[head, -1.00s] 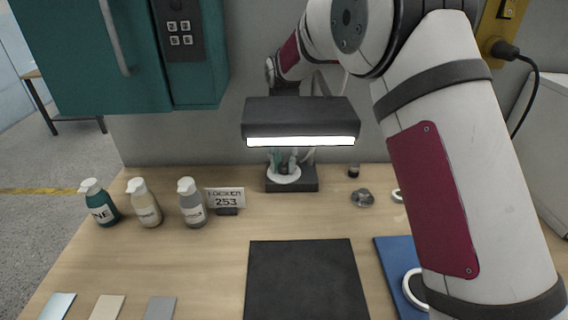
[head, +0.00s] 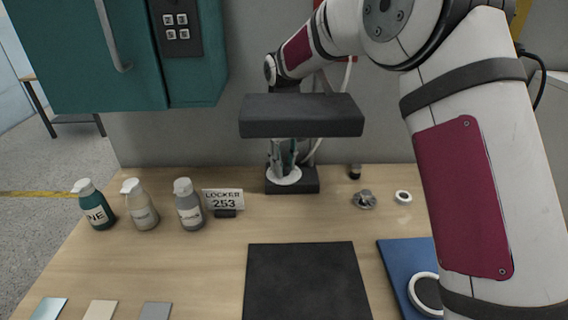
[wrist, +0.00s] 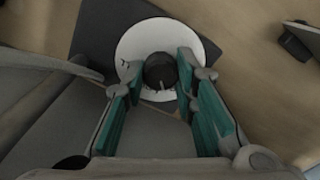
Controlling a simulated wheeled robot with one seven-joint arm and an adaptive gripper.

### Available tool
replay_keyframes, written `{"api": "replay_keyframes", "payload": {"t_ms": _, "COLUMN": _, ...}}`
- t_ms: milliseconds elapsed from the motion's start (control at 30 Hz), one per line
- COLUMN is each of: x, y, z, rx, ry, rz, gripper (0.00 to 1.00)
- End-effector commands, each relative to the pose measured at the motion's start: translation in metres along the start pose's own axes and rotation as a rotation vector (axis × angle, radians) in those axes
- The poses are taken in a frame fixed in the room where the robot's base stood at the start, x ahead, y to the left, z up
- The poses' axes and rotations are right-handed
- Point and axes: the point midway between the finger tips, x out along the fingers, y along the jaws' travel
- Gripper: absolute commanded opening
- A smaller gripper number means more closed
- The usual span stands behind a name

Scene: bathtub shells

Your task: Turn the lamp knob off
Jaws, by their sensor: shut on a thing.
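The desk lamp has a dark rectangular head (head: 301,115), and its light bar is unlit. Its dark square base (head: 305,186) carries a white round dial plate (head: 286,176). In the wrist view the white plate (wrist: 133,46) surrounds a black round knob (wrist: 160,71) with a pale mark on its lower edge. My gripper (wrist: 159,86) has teal-padded fingers on both sides of the knob and is shut on it. In the head view my gripper (head: 284,158) points down at the plate under the lamp head, partly hidden by it.
Three pump bottles (head: 141,204) and a locker sign (head: 223,200) stand left of the lamp. A dark mat (head: 304,280) lies in front. A metal part (head: 364,199), a white ring (head: 403,197) and a blue mat (head: 401,262) are to the right.

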Motion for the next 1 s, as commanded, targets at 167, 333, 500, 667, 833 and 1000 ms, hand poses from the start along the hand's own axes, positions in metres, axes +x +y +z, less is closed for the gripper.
{"api": "replay_keyframes", "payload": {"t_ms": 167, "x": -0.0005, "y": 0.0003, "z": -0.0009, "rx": -0.134, "ry": 0.003, "rz": 0.000, "gripper": 0.00}}
{"api": "replay_keyframes", "payload": {"t_ms": 333, "x": -0.0006, "y": -0.0002, "z": -0.0008, "rx": -0.230, "ry": 0.003, "rz": 0.000, "gripper": 0.00}}
{"api": "replay_keyframes", "payload": {"t_ms": 500, "x": -0.0007, "y": -0.0004, "z": -0.0007, "rx": -0.291, "ry": 0.003, "rz": 0.000, "gripper": 0.00}}
{"api": "replay_keyframes", "payload": {"t_ms": 667, "x": -0.0008, "y": -0.0001, "z": -0.0006, "rx": -0.319, "ry": 0.003, "rz": 0.001, "gripper": 0.00}}
{"api": "replay_keyframes", "payload": {"t_ms": 833, "x": -0.0008, "y": -0.0001, "z": -0.0006, "rx": -0.328, "ry": 0.003, "rz": 0.001, "gripper": 0.00}}
{"api": "replay_keyframes", "payload": {"t_ms": 1000, "x": -0.0008, "y": -0.0001, "z": -0.0006, "rx": -0.328, "ry": 0.003, "rz": 0.001, "gripper": 0.00}}
